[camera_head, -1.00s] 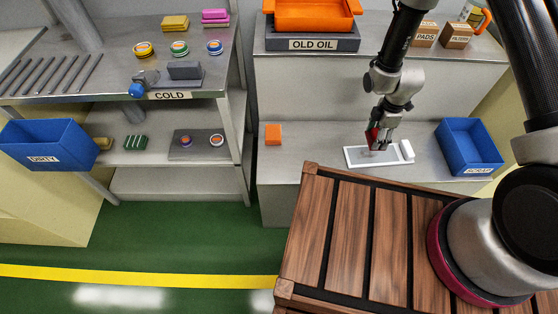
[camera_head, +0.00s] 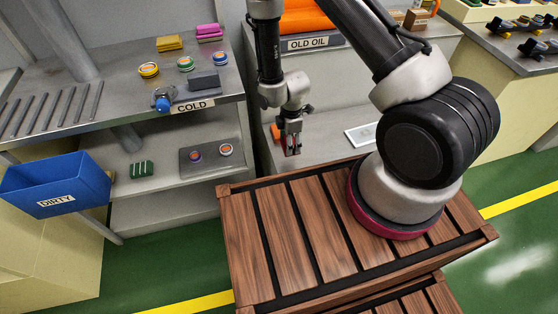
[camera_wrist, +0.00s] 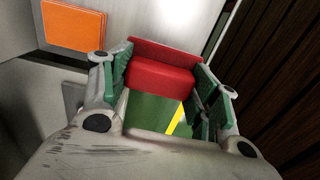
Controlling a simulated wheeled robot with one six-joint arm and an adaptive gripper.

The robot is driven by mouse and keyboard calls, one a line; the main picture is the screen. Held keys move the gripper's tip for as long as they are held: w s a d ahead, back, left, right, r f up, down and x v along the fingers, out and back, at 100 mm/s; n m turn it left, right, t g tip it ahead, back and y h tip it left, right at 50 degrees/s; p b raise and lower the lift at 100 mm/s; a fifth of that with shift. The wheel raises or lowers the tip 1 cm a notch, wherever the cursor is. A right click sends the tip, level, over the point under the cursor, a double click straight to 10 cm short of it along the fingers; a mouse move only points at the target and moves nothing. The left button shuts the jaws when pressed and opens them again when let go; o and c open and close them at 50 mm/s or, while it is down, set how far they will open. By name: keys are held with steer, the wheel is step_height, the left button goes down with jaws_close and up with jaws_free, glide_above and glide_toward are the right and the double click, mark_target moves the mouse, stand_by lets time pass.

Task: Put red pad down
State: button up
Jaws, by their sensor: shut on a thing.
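The red pad (camera_wrist: 160,79) is a red block with a thin flange along its far edge, seen between my fingers in the wrist view. My gripper (camera_wrist: 162,90) is shut on it, with green finger pads on both sides. In the head view my gripper (camera_head: 291,150) hangs over the gap between the grey bench and my wooden-slatted base. Only a small bit of the red pad shows there. Green floor with a yellow line is visible below the pad in the wrist view, so it is held in the air.
An orange block (camera_wrist: 73,27) lies on the bench beside my gripper. A white tray (camera_head: 361,134) lies on the bench to the right. The left shelf holds a dark plate (camera_head: 209,165) with two round parts and a green block (camera_head: 142,169). A blue DIRTY bin (camera_head: 55,185) is far left.

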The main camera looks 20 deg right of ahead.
mark_target(289, 160)
step_height(289, 160, down, 8)
steer(key=shift+r, duration=0.1)
stand_by(0.4)
steer(key=o, duration=1.3)
steer(key=shift+c, duration=0.2)
